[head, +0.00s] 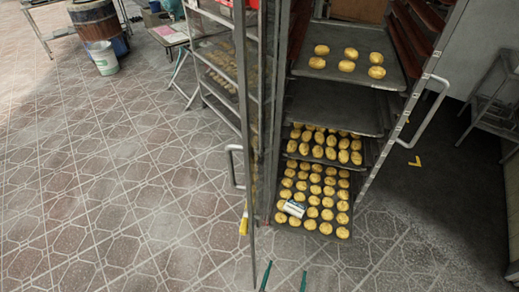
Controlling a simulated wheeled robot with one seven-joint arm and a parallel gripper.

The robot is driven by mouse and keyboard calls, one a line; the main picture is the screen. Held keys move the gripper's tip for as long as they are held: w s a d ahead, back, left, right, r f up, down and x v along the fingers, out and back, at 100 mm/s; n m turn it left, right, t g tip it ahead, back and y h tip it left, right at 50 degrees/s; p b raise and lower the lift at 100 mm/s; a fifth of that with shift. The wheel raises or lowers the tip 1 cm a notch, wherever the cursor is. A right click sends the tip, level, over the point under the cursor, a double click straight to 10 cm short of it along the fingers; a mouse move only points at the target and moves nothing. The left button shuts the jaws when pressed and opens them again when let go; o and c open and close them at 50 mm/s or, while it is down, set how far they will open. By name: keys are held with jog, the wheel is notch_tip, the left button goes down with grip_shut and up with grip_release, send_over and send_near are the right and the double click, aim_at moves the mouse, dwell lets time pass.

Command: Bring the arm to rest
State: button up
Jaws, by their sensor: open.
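My gripper (284,280) shows only as two thin dark teal fingertips at the bottom edge of the head view. They are spread apart with nothing between them. The rest of my arm is out of view below. The fingertips are in front of the tall rack (413,100), over the tiled floor, and appear clear of the trays.
The rack holds a top tray (305,68) with several yellow buns, an empty tray (335,110), and lower trays full of buns. A white object (291,208) lies on the lowest one. A metal post (243,110) stands left. Open tiled floor (110,200) lies further left.

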jog(key=s+a+r+n+y, duration=0.1)
jog(key=s+a+r, duration=0.2)
jog(key=s+r, duration=0.4)
jog(key=s+a+r+n+y, duration=0.1)
jog(key=s+a+r, duration=0.3)
jog(key=r, duration=0.9)
jog(key=s+a+r+n+y, duration=0.1)
jog(key=s+a+r+y, duration=0.2)
jog(key=s+r, duration=0.8)
jog(key=shift+a+n, duration=0.15)
jog(key=shift+n, duration=0.15)
